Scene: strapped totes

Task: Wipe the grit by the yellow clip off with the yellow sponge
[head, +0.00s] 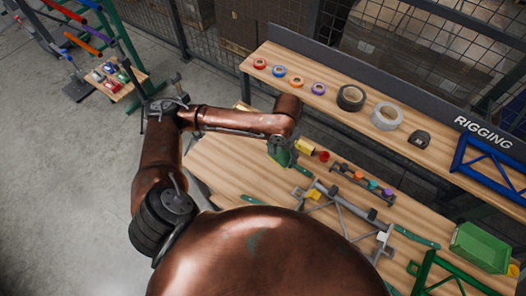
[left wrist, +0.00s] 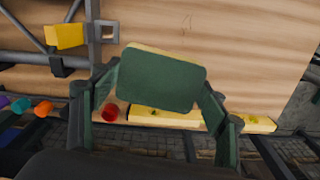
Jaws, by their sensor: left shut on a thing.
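My left gripper (head: 282,153) is over the bench near its back edge. In the left wrist view its fingers (left wrist: 157,88) are shut on a sponge (left wrist: 162,80) with a dark green face and a thin yellow edge. The yellow clip (left wrist: 66,35) sits on a grey frame, left of the sponge in the wrist view. In the head view the yellow clip (head: 313,194) is on the grey frame, to the right of and nearer than the gripper. I cannot make out grit beside the clip. My right gripper is not in view.
A red cap (head: 323,156) and a yellow block (head: 305,147) stand close to the gripper. A rack with coloured knobs (head: 359,177) is to the right. A green bin (head: 483,246) stands at the far right. A raised shelf (head: 320,91) with tape rolls runs behind.

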